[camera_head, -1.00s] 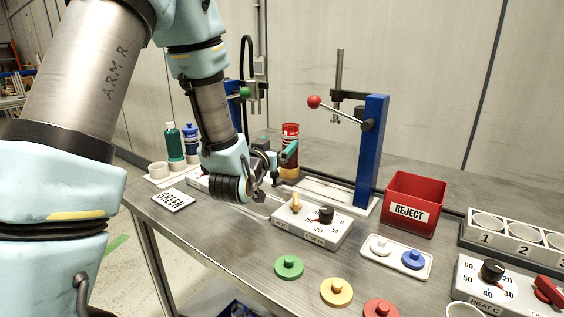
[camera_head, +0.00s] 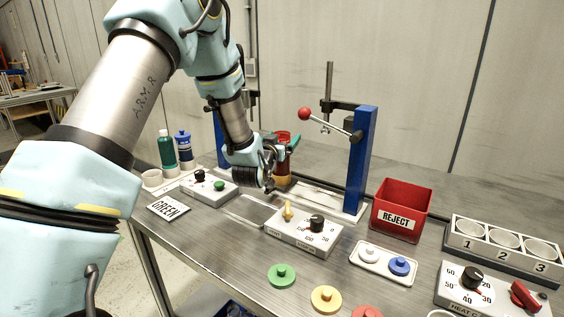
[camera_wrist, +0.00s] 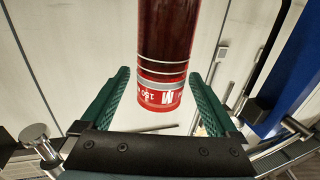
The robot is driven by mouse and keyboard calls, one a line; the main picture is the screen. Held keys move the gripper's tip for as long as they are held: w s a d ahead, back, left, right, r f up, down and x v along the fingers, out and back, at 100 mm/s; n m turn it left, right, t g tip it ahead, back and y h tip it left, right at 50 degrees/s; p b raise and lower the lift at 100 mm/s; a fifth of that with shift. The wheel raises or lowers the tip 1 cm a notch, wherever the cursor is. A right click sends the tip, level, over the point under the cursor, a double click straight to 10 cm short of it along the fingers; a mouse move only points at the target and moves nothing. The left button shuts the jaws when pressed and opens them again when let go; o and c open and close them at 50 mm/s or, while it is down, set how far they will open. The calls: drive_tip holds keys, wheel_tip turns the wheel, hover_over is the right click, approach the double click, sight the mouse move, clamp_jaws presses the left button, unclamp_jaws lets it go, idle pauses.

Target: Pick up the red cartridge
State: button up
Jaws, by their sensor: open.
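The red cartridge (camera_head: 283,138) stands upright at the back of the bench, its middle partly hidden by my gripper in the head view. An orange-brown base (camera_head: 284,183) shows below it. In the wrist view the red cartridge (camera_wrist: 166,35) fills the upper middle, with a white-and-red lettered band at its near end. My gripper (camera_wrist: 160,78) is open, its two green ribbed fingers on either side of the cartridge with a visible gap each side. In the head view my gripper (camera_head: 285,150) is at the cartridge; one teal finger shows beside it.
A blue press post (camera_head: 361,160) with a red-knobbed lever stands right of the cartridge. A red REJECT bin (camera_head: 402,190) is farther right. Control boxes (camera_head: 303,232) and (camera_head: 209,188) stand in front and left. Green and blue bottles (camera_head: 166,148) stand at the left.

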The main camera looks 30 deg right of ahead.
clamp_jaws()
idle(0.8)
